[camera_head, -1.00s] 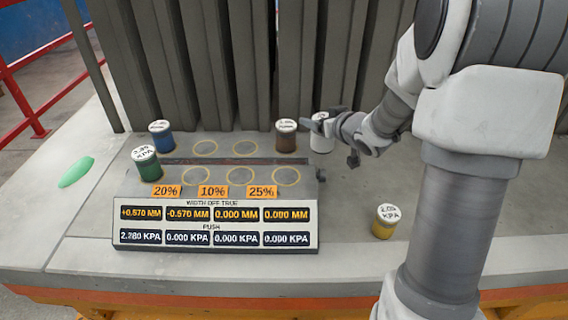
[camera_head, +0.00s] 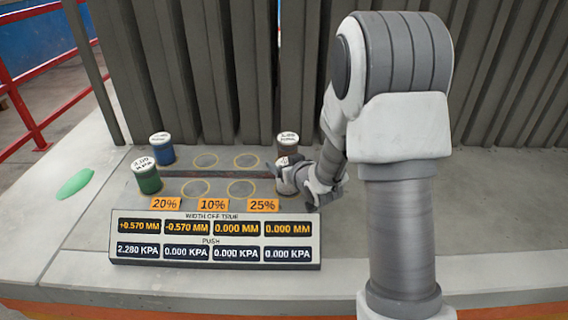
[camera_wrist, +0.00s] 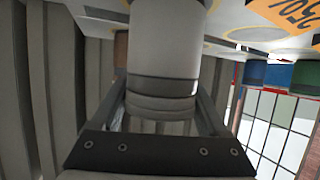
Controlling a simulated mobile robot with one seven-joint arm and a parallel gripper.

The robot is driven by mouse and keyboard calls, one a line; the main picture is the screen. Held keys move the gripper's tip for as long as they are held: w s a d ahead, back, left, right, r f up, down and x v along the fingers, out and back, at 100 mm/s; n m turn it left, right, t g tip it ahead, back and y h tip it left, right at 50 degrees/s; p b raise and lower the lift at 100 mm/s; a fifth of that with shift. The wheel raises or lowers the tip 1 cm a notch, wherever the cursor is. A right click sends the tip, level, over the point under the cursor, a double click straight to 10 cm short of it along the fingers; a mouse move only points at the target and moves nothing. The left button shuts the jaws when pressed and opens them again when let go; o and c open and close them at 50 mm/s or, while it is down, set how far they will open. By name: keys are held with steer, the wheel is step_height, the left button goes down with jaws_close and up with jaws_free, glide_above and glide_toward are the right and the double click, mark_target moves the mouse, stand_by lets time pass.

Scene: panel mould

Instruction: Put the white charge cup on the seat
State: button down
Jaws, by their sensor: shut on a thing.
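The white charge cup (camera_wrist: 165,45) fills the upper middle of the wrist view, upright between my fingers. My gripper (camera_head: 290,172) is shut on it. In the head view the white cup (camera_head: 285,184) is mostly hidden by my gripper, at the right end of the front row, behind the 25% label (camera_head: 263,205). The front-row ring there is covered, so I cannot tell if the cup touches it. Bare ring seats show at front left (camera_head: 196,188), front middle (camera_head: 241,189), back left (camera_head: 205,160) and back middle (camera_head: 246,160).
A brown cup (camera_head: 287,146) stands just behind my gripper. A blue cup (camera_head: 162,150) and a green cup (camera_head: 147,178) stand at the left. The display panel (camera_head: 216,240) is in front, reading +0.570 and -0.570 mm. Grey upright panels (camera_head: 240,70) stand behind.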

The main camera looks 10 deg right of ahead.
steer(key=shift+f, duration=0.1)
jaws_free()
